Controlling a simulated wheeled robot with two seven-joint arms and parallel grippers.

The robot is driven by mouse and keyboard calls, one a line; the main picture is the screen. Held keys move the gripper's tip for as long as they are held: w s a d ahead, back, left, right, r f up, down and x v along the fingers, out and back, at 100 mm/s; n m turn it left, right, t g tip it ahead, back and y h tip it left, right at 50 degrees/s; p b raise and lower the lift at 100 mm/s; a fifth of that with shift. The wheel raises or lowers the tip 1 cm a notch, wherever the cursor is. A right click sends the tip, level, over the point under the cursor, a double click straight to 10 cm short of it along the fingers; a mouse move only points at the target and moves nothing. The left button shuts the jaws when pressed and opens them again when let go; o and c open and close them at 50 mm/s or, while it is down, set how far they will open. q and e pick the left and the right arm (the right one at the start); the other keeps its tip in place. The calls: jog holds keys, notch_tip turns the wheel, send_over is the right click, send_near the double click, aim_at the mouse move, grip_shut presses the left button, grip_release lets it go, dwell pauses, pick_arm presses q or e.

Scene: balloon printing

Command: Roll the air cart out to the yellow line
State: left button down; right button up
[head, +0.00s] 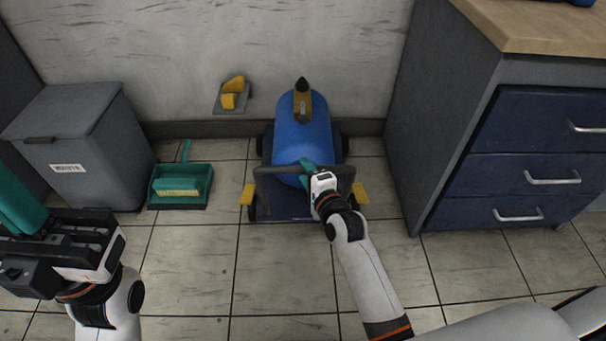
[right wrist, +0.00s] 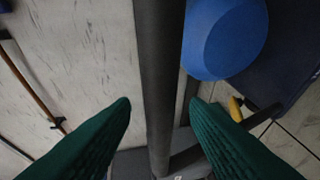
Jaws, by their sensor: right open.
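The air cart (head: 301,138) stands by the back wall, with a blue tank on a dark wheeled base and a dark handle bar (head: 277,171) across its front. My right gripper (head: 307,168) is at the handle bar. In the right wrist view its green fingers (right wrist: 160,105) are apart, with the handle bar (right wrist: 160,70) running between them and the blue tank (right wrist: 226,38) beyond. My left gripper (head: 20,215) is at the left edge, away from the cart; its jaw state is unclear. No yellow line shows in either view.
A grey bin (head: 75,140) and a green dustpan (head: 180,186) stand left of the cart. A blue-drawered cabinet (head: 520,150) stands close on its right. The tiled floor (head: 285,265) in front of the cart is clear apart from my arm.

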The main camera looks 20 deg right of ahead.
jog(key=shift+x, duration=1.2)
grip_shut()
